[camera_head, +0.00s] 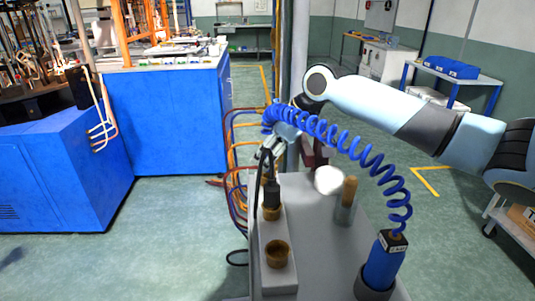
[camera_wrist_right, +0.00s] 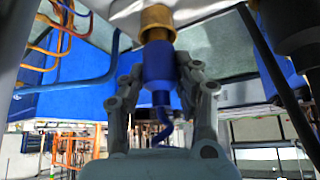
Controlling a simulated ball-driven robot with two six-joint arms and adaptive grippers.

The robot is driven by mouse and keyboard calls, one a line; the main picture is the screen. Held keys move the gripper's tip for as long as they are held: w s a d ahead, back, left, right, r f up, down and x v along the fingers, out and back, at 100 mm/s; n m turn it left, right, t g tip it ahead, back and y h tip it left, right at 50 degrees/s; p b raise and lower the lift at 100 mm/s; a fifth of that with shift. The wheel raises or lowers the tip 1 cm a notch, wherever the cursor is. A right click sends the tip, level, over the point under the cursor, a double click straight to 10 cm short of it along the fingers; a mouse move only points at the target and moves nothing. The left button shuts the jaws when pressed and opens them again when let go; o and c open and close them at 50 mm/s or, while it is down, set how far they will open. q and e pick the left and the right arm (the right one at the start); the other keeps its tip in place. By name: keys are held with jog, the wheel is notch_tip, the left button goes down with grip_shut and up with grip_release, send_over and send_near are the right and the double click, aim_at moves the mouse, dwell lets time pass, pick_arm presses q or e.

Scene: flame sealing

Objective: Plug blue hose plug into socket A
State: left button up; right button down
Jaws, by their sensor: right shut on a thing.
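My right gripper (camera_head: 272,145) is over the far end of a grey block (camera_head: 283,222) in the head view. In the right wrist view its fingers (camera_wrist_right: 160,95) are shut on the blue hose plug (camera_wrist_right: 157,65). A brass part (camera_wrist_right: 157,20) meets the plug's end, close to a pale surface; I cannot tell whether the plug is seated. A blue coiled hose (camera_head: 345,142) runs from the gripper to a blue cylinder (camera_head: 384,262). An empty brass socket (camera_head: 278,253) is at the block's near end. No socket letter is readable. My left gripper is out of view.
A black plug (camera_head: 271,193) stands in a brass collar on the block. A brass-topped post (camera_head: 347,198) and a white blurred shape (camera_head: 328,180) are to the right. The grey table top (camera_head: 325,245) has free room. Blue machines (camera_head: 165,115) stand at left.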

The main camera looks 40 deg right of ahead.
jog(key=shift+f, duration=0.2)
jog(key=c, duration=0.9)
grip_release()
jog(key=shift+r, duration=0.1)
notch_tip(320, 180, up, 9)
jog(key=p, duration=0.9)
dwell(0.3)
